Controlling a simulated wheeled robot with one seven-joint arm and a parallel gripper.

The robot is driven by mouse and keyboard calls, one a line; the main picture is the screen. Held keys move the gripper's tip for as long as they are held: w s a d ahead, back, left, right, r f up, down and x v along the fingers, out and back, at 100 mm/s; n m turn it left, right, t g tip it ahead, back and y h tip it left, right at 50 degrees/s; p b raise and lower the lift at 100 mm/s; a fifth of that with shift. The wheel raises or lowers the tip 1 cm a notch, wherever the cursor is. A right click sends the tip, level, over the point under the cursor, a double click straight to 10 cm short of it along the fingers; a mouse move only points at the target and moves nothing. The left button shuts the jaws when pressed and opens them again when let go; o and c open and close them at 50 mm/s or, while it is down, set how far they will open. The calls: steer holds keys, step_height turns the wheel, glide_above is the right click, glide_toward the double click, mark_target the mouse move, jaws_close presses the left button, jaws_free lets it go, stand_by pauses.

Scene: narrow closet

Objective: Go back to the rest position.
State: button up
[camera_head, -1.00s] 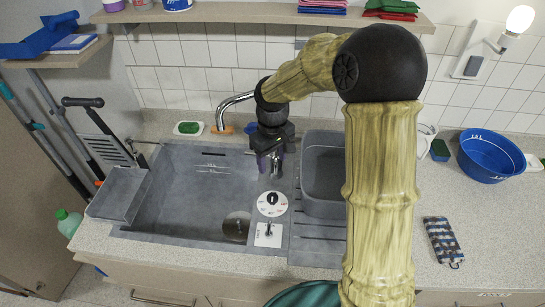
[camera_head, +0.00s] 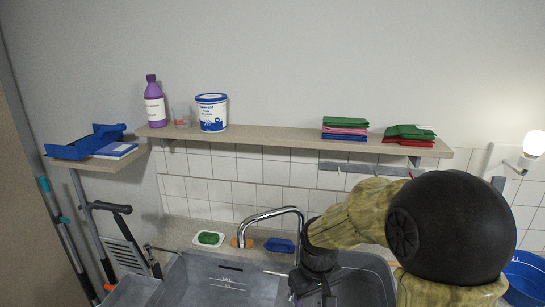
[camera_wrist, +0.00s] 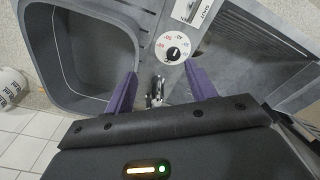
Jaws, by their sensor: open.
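My gripper (camera_head: 316,292) hangs over the sink area, right of the tap, at the bottom edge of the head view, which cuts off its lower part. In the wrist view my gripper (camera_wrist: 161,76) shows two purple fingers spread wide apart. It is open, with nothing between the fingers. Below the gap I see a round white dial (camera_wrist: 172,47) and a small metal fitting (camera_wrist: 155,92). The fingers appear clear of both, though the exact height cannot be told.
The curved metal tap (camera_head: 272,212) stands close left of my gripper. A wall shelf (camera_head: 270,133) with a purple bottle (camera_head: 154,102), a white tub (camera_head: 211,113) and folded cloths (camera_head: 345,128) runs above. A blue basin (camera_head: 525,280) is at right. A grey basin (camera_wrist: 88,50) fills the wrist view's left.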

steer(key=s+d+m+t, duration=0.1)
steer(key=s+d+m, duration=0.3)
steer(key=s, duration=0.6)
steer(key=shift+s+d+f+t, duration=0.25)
steer(key=shift+d+t, duration=0.05)
steer(key=shift+d, duration=0.55)
